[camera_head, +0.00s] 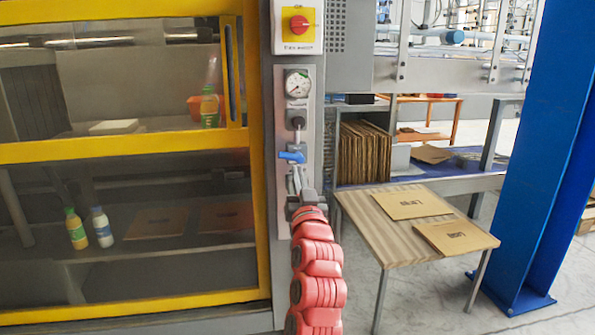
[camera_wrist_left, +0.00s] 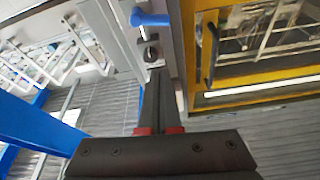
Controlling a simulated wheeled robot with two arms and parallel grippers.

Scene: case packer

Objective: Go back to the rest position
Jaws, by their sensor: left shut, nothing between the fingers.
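My left arm, in red segments, rises from the bottom middle of the head view. Its left gripper (camera_head: 298,190) is in front of the grey panel (camera_head: 308,112), just below the blue valve handle (camera_head: 291,157). In the left wrist view the two dark fingers (camera_wrist_left: 157,78) lie together, shut and empty, pointing toward the panel. The blue handle (camera_wrist_left: 148,19) shows ahead of the fingertips, apart from them in that view. My right gripper is in neither view.
A yellow-framed machine door (camera_head: 130,148) fills the left, with bottles visible behind it. A pressure gauge (camera_head: 297,84) and red switch (camera_head: 299,25) sit above the handle. A wooden table (camera_head: 400,247) with cardboard pieces and a blue post (camera_head: 545,150) stand right.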

